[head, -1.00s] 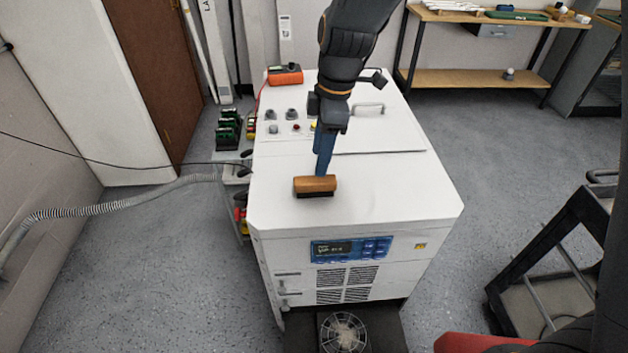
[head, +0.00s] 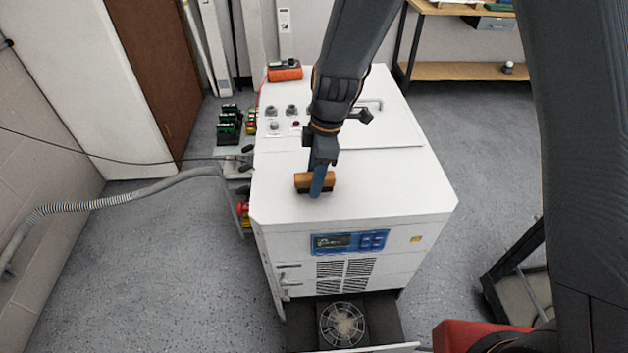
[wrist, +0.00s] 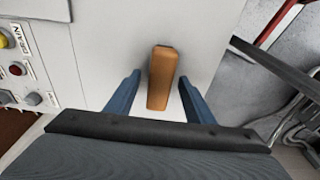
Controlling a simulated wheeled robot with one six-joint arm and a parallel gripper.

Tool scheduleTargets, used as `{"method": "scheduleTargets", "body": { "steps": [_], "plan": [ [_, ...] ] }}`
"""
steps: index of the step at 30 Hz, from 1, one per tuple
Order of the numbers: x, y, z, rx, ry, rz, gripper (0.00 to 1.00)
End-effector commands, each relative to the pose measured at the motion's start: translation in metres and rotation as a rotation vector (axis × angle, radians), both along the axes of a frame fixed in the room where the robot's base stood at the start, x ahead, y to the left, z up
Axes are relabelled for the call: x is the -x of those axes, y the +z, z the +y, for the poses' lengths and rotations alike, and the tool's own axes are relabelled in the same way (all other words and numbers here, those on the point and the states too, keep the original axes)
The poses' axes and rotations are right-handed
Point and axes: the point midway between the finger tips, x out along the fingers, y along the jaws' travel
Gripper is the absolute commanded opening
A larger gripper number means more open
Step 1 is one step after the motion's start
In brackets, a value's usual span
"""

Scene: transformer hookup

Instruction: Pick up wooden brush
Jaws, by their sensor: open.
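The wooden brush (head: 303,182) lies on the white top of the cabinet (head: 400,180), near its front left; its brown wooden back faces up and dark bristles show below in the head view. In the wrist view the brush (wrist: 162,78) lies between the two blue fingers of my gripper (wrist: 158,88). The fingers are apart, with a gap on each side of the brush. In the head view my gripper (head: 318,188) is in front of the brush and hides part of it.
An orange meter (head: 285,71) sits at the cabinet's back left, near several knobs (head: 283,115). A handle (head: 370,104) stands up behind my wrist. The cabinet's right top is clear. A drawer with a fan (head: 342,324) sits low at the front.

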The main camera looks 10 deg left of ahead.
Motion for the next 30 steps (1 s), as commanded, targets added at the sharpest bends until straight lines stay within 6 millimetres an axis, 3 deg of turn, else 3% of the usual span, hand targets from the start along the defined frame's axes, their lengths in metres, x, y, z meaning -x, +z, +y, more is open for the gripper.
{"method": "scheduleTargets", "body": {
  "steps": [29,30],
  "plan": [
    [0.0,-0.0045,0.0001,0.0,0.0,0.0,0.48],
    [0.0,-0.0045,0.0001,0.0,0.0,0.0,0.43]
  ]
}}
